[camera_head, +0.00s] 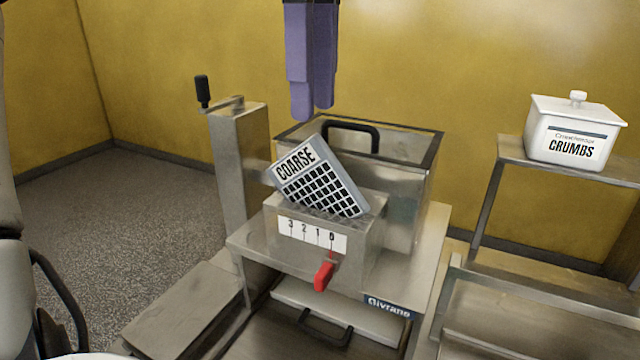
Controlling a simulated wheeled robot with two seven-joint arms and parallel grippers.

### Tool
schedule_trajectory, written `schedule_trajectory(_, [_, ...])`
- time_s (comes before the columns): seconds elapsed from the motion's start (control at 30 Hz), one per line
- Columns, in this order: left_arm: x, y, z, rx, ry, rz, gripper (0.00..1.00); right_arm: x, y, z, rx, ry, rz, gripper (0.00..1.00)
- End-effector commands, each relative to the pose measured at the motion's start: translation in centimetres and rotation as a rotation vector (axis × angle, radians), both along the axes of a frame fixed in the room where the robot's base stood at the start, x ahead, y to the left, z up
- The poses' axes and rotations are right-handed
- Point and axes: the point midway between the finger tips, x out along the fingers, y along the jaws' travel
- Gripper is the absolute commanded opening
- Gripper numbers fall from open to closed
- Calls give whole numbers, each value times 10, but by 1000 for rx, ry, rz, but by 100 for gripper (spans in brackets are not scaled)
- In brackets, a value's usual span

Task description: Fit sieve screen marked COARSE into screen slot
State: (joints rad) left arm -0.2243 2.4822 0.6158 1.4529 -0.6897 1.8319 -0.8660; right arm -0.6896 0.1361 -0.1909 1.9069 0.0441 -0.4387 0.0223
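The sieve screen marked COARSE (320,183) is a grey-framed plate with a dark grid. It sits tilted on top of the small metal box with the screen slot (310,248), its upper left corner raised. Its lower edge meets the box's open top; I cannot tell how far it is inside. My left gripper (313,112), purple, points down from the top, above and apart from the screen, with nothing visible in it. Its fingers overlap in this view, so their opening is unclear. My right gripper is not in view.
The box has a 3-2-1-0 scale (312,236) and a red lever (323,276). Behind it stands a metal hopper (408,185) with a black handle (351,128). A crank post (240,150) stands left. A white CRUMBS jar (573,130) sits on a right shelf.

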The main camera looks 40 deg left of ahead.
Motion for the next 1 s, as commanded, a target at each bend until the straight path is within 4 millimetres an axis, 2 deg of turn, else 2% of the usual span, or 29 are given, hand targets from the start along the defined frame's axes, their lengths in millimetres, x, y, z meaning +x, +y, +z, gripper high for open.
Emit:
schedule_trajectory(0.17, [-1, -1, -14, -3, 1, -1, 33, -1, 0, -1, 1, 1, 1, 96])
schedule_trajectory(0.4, [-6, -4, -48, -5, 2, -2, 33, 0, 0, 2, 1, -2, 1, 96])
schedule_trajectory(0.5, [-6, -4, -57, -3, 0, 0, 33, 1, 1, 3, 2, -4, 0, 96])
schedule_trajectory(0.77, [-5, -4, -59, -4, -1, 1, 33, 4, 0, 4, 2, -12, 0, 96])
schedule_trajectory(0.93, [-5, -4, -59, -4, -1, 1, 4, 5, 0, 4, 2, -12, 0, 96])
schedule_trajectory(0.97, [-5, -4, -59, -4, -1, 1, 0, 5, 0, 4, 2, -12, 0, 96])
schedule_trajectory(1.0, [-5, -4, -59, -4, -1, 1, 0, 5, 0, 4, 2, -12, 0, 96])
